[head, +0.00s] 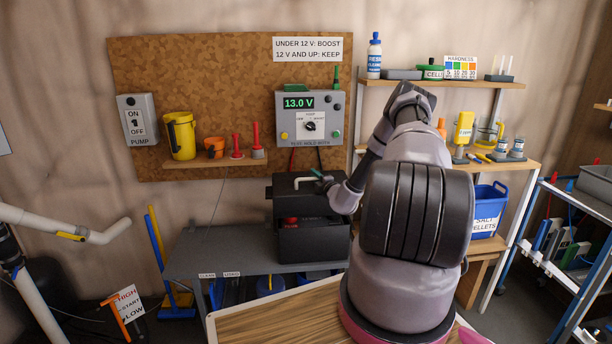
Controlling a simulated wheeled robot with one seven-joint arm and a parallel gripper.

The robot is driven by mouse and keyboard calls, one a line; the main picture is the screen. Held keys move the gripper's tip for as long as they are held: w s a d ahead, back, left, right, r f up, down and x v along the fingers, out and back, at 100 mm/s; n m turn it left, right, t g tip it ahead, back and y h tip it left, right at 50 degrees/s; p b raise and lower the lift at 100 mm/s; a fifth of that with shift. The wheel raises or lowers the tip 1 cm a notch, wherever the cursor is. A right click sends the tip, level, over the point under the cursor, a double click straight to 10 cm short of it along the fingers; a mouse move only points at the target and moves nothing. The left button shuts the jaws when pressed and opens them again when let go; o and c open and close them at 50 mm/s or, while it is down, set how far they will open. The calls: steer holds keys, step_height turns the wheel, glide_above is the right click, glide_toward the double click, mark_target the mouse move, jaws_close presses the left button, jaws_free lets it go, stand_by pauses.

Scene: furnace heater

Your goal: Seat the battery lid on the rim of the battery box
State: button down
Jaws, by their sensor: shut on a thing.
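The black battery lid (288,190) has a pale handle on top. It shows above the dark battery box (315,246), which stands on the grey bench. My gripper (318,181) is at the right end of the handle and is shut on the lid. A dark gap with a bit of red shows between the lid's front and the box's front wall, so the lid appears raised above the rim. My wrist and arm hide the right side of the lid and part of the box. The fingertips are small and partly hidden.
The grey bench (215,250) is clear left of the box. Above it, a meter panel (309,118) reads 13.0 V, with red and black leads hanging down behind the lid. A wooden table (275,322) is in front. A blue salt pellets bucket (488,212) stands right of my arm.

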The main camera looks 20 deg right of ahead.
mark_target(325, 202)
steer(key=shift+d, duration=0.1)
stand_by(0.3)
steer(key=shift+f, duration=3.75)
steer(key=c, duration=0.7)
jaws_free()
steer(key=shift+f, duration=0.15)
steer(key=s, duration=1)
steer(key=shift+s+d, duration=0.2)
steer(key=shift+s, duration=0.2)
